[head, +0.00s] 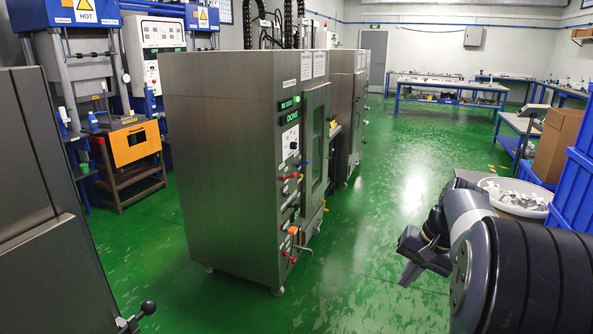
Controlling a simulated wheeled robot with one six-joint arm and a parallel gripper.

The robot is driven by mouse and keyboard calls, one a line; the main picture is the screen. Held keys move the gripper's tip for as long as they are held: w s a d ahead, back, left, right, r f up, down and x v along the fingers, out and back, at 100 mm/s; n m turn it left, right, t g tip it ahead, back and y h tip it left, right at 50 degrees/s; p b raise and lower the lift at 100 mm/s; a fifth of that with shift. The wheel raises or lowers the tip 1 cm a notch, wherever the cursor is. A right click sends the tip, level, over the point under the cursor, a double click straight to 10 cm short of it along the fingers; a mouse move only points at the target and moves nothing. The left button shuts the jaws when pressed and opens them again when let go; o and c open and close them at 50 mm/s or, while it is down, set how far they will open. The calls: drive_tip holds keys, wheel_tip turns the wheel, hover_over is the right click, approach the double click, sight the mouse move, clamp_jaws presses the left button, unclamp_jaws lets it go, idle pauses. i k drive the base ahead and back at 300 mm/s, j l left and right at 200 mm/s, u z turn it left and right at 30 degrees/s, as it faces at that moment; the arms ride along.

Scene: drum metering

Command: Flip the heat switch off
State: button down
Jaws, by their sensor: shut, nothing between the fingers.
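A tall grey steel cabinet (225,150) stands in the middle of the head view. Its narrow control panel (290,185) faces right and carries a lit green display (290,111) that reads "DONE", a dark round knob (294,145), and several small red, blue and orange handles or switches below. Which of these is the heat switch is too small to tell. My gripper (406,276) is at the lower right, shut and empty, pointing down and left. It is well apart from the panel, with green floor showing between them.
A second steel cabinet (345,105) stands just behind the first. Another dark cabinet (30,170) fills the left edge. Blue crates (577,200), a cardboard box (557,143) and a white basin (522,192) crowd the right. The green floor (400,165) between is open.

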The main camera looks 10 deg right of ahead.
sight(295, 173)
drive_tip(key=i, duration=3.05)
drive_tip(key=j+u, duration=0.05)
drive_tip(key=j, duration=0.05)
